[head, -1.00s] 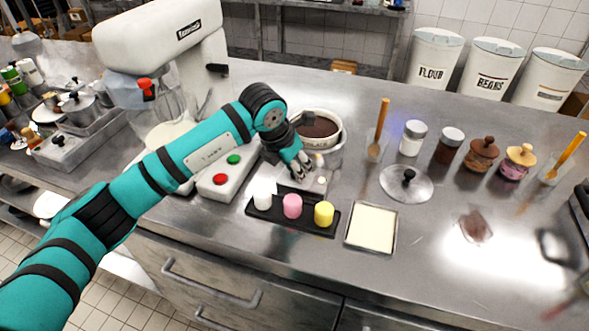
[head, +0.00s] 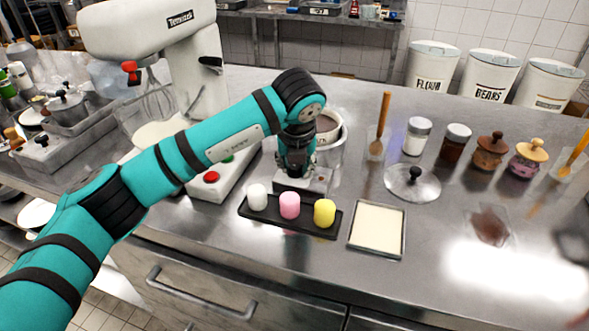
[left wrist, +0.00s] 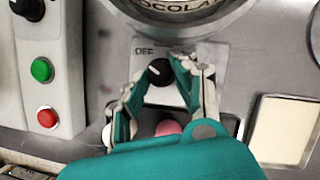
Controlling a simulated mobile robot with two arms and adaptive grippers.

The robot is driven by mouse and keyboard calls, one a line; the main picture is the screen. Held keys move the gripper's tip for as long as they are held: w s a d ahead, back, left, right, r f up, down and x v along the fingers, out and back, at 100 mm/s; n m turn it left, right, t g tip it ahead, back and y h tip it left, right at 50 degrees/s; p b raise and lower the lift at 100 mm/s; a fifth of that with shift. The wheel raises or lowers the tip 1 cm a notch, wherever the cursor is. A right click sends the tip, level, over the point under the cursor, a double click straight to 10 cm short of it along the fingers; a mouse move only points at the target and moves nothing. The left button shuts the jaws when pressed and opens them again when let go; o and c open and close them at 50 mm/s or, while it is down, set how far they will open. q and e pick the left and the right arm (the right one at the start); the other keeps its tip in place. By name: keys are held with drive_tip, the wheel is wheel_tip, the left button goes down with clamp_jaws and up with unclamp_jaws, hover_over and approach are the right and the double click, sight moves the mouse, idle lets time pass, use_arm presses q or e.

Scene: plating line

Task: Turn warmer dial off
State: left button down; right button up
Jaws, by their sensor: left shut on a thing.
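The warmer holds a round pot of dark chocolate (head: 327,128), partly behind my left arm. Its pale control plate (head: 318,182) sits at the front, and the black dial is hidden by my gripper in the head view. In the left wrist view the black dial (left wrist: 159,71) sits beside the printed OFF label (left wrist: 144,50), which is to its upper left. A pale pointer mark shows on the dial, but I cannot read its exact setting. My left gripper (head: 295,172) points down over the plate. Its fingers (left wrist: 160,88) are shut on the dial from both sides.
A black tray (head: 275,222) with white, pink and yellow pieces lies just in front. A cream-filled pan (head: 378,229) and a lid (head: 412,183) are to the right. The mixer base with red and green buttons (head: 211,177) is close on the left.

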use_arm(q)
drive_tip(key=shift+n, duration=0.3)
drive_tip(key=c, duration=1)
unclamp_jaws()
drive_tip(key=shift+c, duration=0.2)
drive_tip(key=v, duration=1.2)
drive_tip(key=shift+d, duration=0.2)
